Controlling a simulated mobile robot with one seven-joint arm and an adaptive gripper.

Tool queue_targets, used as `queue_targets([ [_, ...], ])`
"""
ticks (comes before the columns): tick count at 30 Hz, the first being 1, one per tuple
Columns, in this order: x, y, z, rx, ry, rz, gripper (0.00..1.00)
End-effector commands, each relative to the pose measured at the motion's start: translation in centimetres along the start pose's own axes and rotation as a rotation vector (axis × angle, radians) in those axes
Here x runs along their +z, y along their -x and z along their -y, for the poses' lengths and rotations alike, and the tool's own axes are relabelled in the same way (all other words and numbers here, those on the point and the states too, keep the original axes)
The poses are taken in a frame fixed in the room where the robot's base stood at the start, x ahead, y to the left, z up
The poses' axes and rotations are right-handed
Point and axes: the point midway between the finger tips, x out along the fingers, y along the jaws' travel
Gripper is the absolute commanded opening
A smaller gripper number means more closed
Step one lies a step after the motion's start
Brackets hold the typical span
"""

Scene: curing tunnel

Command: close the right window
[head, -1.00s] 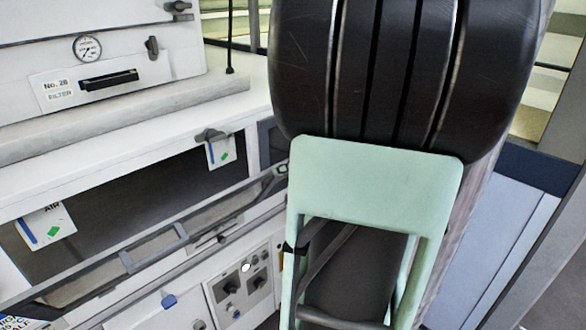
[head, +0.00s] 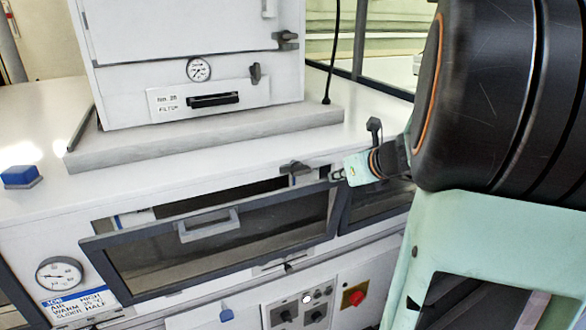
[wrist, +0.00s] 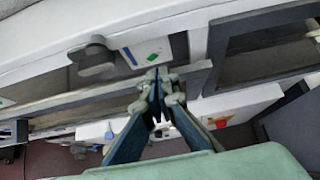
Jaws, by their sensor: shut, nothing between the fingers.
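A hinged window (head: 290,238) with a dark grey frame, glass pane and light handle (head: 208,226) fills the middle of the cabinet front in the head view. It tilts outward at the top; a dark gap shows above it. A grey latch (head: 295,168) sits over its upper right corner. My gripper (head: 336,176) is shut and empty beside that corner, just right of the latch; I cannot tell if it touches the frame. In the wrist view my gripper (wrist: 157,78) overlaps the frame edge, with the latch (wrist: 92,62) to its left. Another dark-framed window (head: 376,204) is partly hidden behind my arm.
A white filter box (head: 190,60) stands on the cabinet top. A gauge (head: 60,274) and label are at the lower left, a blue block (head: 20,176) on the far left. A red knob (head: 355,296) and control panel (head: 300,308) are below. The white top has clear room.

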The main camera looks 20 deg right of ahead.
Motion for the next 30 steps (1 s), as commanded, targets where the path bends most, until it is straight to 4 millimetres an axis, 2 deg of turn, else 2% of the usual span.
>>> queue_targets([
  [4, 1.6, -1.3, -0.2, 0.003, 0.003, 0.000, 0.00],
  [10, 2.7, -2.4, -0.2, 0.002, 0.002, 0.000, 0.00],
  [30, 2.9, -2.7, 0.0, 0.000, 0.000, -0.001, 0.00],
])
